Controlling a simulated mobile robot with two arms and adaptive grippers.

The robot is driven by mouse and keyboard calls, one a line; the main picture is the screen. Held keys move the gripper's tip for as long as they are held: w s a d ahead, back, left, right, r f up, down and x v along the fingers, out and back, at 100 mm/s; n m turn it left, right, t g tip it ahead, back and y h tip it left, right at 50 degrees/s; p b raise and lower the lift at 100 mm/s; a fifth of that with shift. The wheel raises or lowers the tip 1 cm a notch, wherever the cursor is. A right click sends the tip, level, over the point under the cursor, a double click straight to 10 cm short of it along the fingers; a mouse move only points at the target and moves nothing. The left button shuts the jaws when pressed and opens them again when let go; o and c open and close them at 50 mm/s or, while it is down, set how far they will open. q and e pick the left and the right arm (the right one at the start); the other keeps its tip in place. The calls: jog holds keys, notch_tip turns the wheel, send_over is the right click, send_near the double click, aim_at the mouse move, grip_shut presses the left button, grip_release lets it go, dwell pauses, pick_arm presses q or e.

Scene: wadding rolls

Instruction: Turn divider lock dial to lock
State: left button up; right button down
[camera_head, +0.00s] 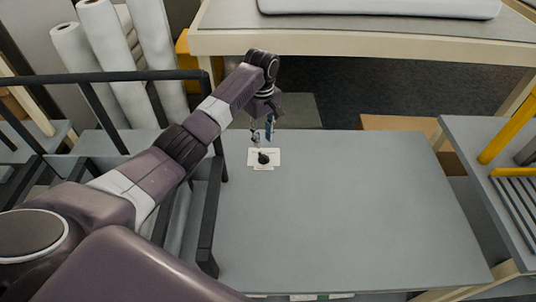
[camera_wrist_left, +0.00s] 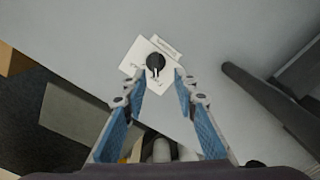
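The divider lock dial is a black round knob (camera_head: 263,158) on a white label plate (camera_head: 274,161), which lies on the grey table panel near its far left edge. In the left wrist view the dial (camera_wrist_left: 155,62) shows a pale pointer mark on its lower side, and the plate (camera_wrist_left: 134,57) carries print too small to read. My left gripper (camera_head: 262,138) hangs just beyond the dial in the head view. In the wrist view the left gripper (camera_wrist_left: 162,80) is open, its blue-padded fingers apart and empty, with the dial just ahead of the tips. The right gripper is not in view.
The grey table panel (camera_head: 340,210) is otherwise bare. A black rail frame (camera_head: 212,200) stands along its left side, near my left arm. White rolls (camera_head: 105,45) stand at the back left. A pale bench (camera_head: 370,40) is behind, and a rack with yellow bars (camera_head: 510,130) is at right.

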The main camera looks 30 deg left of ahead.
aim_at(265, 155)
pick_arm(q)
jog(key=shift+w+f, duration=0.35)
jog(key=shift+f, duration=0.2)
jog(key=shift+w+f, duration=0.3)
jog(key=shift+f, duration=0.2)
notch_tip(265, 155, down, 7)
jog(key=shift+s+f, duration=0.1)
jog(key=shift+s, duration=0.1)
grip_shut()
